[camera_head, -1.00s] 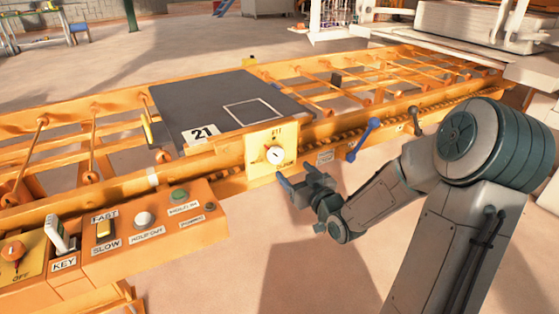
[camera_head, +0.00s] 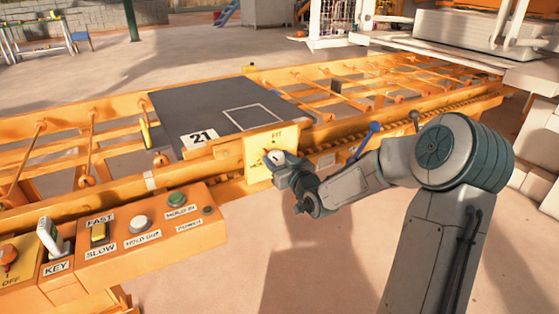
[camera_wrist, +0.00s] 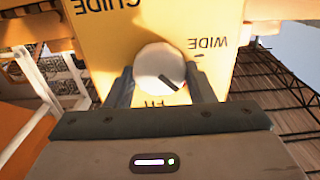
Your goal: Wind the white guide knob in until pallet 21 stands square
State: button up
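Pallet 21 is a dark grey slab (camera_head: 200,108) with a white "21" label, lying on the orange roller conveyor. I cannot tell exactly how square it stands. The white guide knob (camera_wrist: 158,66) sits on a yellow plate (camera_wrist: 120,25) marked GUIDE, WIDE and FIT, which appear upside down in the wrist view. Its dark pointer line aims to the lower right there. My gripper (camera_head: 281,163) is at the plate in the head view and partly hides the knob.
An orange control panel (camera_head: 150,248) with a key, a FAST/SLOW switch and buttons stands at the lower left. A blue-handled lever (camera_head: 371,132) and a dark-knobbed lever (camera_head: 414,118) rise from the conveyor's near side, close to my arm. Open floor lies in front.

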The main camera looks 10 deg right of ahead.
jog(key=c, duration=0.3)
jog(key=shift+r+m+p, duration=0.2)
jog(key=shift+m+p, duration=0.6)
jog(key=shift+c, duration=0.2)
jog(key=shift+d+f+m+p, duration=0.1)
jog(key=shift+f+m+p, duration=0.2)
jog(key=shift+m, duration=0.5)
jog(key=shift+r, duration=0.1)
jog(key=o, duration=1)
jog(key=shift+c, duration=0.2)
jog(key=p+v, duration=0.3)
jog(key=v, duration=1)
jog(key=shift+s, duration=0.35)
